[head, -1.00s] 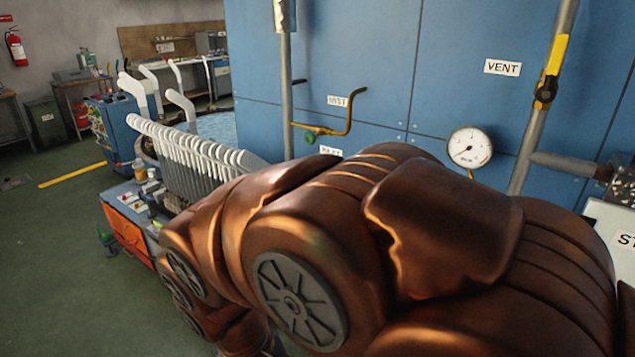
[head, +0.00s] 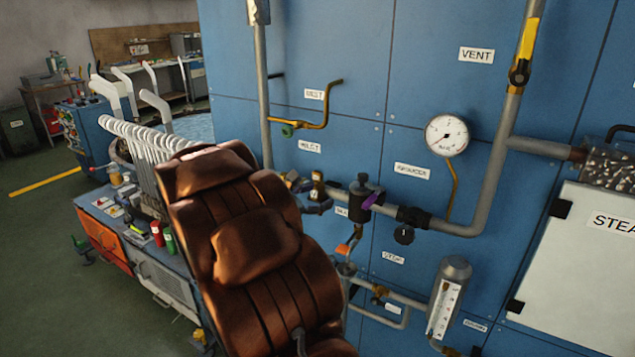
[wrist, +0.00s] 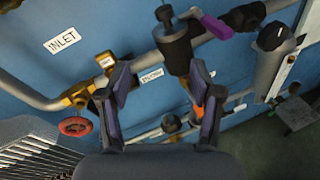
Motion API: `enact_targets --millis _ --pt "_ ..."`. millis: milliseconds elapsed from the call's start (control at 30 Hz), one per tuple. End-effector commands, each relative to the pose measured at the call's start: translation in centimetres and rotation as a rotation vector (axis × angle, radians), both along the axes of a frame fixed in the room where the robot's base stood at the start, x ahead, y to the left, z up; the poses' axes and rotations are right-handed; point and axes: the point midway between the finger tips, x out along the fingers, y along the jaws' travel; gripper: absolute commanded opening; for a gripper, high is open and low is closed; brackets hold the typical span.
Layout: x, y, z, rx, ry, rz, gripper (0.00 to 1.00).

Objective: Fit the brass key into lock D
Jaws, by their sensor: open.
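My gripper (wrist: 160,72) is open in the wrist view, its two dark, purple-edged fingers apart, with nothing held between them. Ahead of it is the blue panel with its pipework. A brass fitting (wrist: 80,96) with a red handwheel (wrist: 75,127) lies to its left. A black valve (wrist: 174,50) with a purple lever (wrist: 215,26) is just beyond the right finger. I cannot make out a brass key or a lock marked D in either current view.
The blue panel (head: 330,40) carries pipes, a round gauge (head: 446,135) and a sight glass (head: 447,300). A white STEAM cabinet (head: 570,270) stands at right. Green floor is open at far left.

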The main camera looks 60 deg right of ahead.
Motion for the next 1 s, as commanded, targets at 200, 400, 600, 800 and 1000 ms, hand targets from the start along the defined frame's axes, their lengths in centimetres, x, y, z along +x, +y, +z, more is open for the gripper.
enact_targets --millis 200,400,600,800,1000 --pt "5.2 -4.1 -1.8 -0.084 0.209 0.162 0.65" --pt "7.5 -5.4 -2.6 -0.118 0.293 0.236 0.65" --pt "7.9 -7.1 -2.7 -0.120 0.304 0.246 0.65" --pt "8.0 -8.5 -2.6 -0.122 0.301 0.245 0.65" --pt "8.1 -10.6 -2.6 -0.120 0.301 0.245 0.65"
